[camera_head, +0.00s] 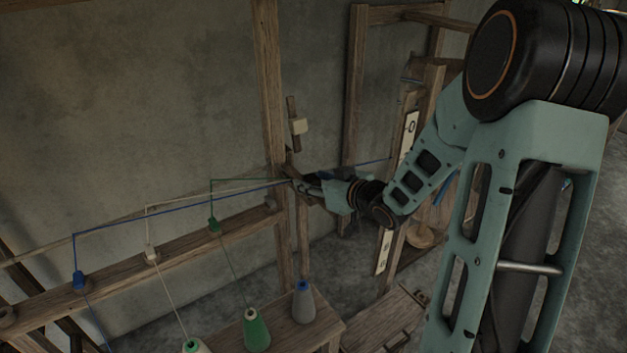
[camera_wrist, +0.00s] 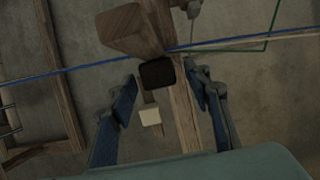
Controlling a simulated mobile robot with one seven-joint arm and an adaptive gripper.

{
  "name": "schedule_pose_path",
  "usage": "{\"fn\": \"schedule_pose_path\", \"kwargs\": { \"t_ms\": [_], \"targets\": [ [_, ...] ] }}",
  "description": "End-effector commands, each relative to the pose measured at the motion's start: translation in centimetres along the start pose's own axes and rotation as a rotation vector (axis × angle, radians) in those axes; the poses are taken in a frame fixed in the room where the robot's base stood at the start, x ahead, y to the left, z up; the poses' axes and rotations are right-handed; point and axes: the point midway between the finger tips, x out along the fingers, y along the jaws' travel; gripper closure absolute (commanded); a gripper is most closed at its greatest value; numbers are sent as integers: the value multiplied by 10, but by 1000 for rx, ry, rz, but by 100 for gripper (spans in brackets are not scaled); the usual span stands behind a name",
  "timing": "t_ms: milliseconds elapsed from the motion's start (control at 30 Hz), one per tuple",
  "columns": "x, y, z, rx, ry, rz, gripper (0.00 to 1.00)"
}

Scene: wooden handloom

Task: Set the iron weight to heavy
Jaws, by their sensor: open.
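A small dark block, which looks like the iron weight (camera_wrist: 157,75), shows in the wrist view just below the end of a wooden beam (camera_wrist: 133,27). My gripper (camera_wrist: 162,78) is open, with one finger on each side of the dark block. I cannot tell whether the fingers touch it. In the head view my gripper (camera_head: 305,186) is beside the wooden upright, and the block cannot be made out there. No heavy or light marking is readable.
A blue thread (camera_wrist: 75,69) crosses behind the gripper area. A wooden upright (camera_head: 270,90) stands close by.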

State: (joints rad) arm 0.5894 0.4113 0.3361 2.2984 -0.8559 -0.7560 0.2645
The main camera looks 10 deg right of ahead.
Motion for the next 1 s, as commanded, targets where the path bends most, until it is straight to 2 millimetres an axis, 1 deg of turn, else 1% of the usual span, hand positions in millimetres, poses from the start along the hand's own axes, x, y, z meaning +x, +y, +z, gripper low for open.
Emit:
{"fn": "schedule_pose_path", "kwargs": {
  "t_ms": [233, 367, 467, 700, 833, 1000],
  "targets": [
    [-2, 0, -1, -1, 2, 0, 55],
    [-14, 1, -2, -2, 2, 2, 55],
    [-31, 1, -1, -2, 2, 4, 55],
    [-78, 2, -1, -3, 2, 5, 55],
    [-98, 1, -1, -2, 2, 4, 55],
    [-114, 1, -1, -1, 1, 2, 55]
  ]
}}
